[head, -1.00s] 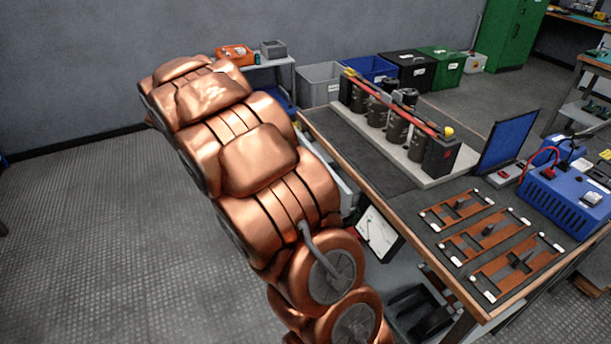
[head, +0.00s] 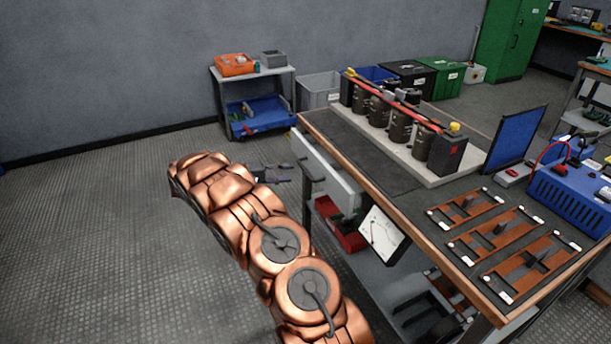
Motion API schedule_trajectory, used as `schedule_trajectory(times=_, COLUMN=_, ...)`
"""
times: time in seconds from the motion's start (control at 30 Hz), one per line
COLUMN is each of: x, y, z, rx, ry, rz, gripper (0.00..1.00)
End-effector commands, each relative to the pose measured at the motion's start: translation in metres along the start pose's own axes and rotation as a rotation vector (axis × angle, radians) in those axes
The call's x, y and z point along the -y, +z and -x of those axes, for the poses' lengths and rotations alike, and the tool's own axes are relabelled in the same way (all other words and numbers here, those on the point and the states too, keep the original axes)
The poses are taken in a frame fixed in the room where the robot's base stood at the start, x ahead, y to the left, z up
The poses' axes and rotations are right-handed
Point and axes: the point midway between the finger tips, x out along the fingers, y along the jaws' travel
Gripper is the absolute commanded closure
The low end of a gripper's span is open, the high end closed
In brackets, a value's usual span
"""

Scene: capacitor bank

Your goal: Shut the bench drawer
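The bench (head: 345,148) has a wooden-edged dark top. The bench drawer's pale grey front (head: 334,178) shows below the bench's left edge, with a dark bar handle (head: 312,178) on it. How far the drawer stands out is hard to tell. My gripper (head: 280,173) is small and dark at the far end of my copper arm, left of the drawer front and seemingly apart from it. Part of it is hidden behind the arm, and its finger opening is too small to judge.
A capacitor row (head: 390,122), copper link plates (head: 498,228) and a blue power unit (head: 570,195) stand on the bench. A cart (head: 290,95) stands behind. The left floor is clear.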

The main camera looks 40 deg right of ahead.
Motion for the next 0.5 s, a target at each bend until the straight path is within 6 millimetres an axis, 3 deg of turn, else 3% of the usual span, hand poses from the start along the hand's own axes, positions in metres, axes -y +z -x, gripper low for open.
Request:
schedule_trajectory(times=0.23, x=0.006, y=-0.004, z=-0.014, rx=-0.004, ry=0.01, rz=-0.004, gripper=0.63)
schedule_trajectory(times=0.5, x=0.006, y=-0.004, z=-0.053, rx=-0.003, ry=0.009, rz=-0.005, gripper=0.63)
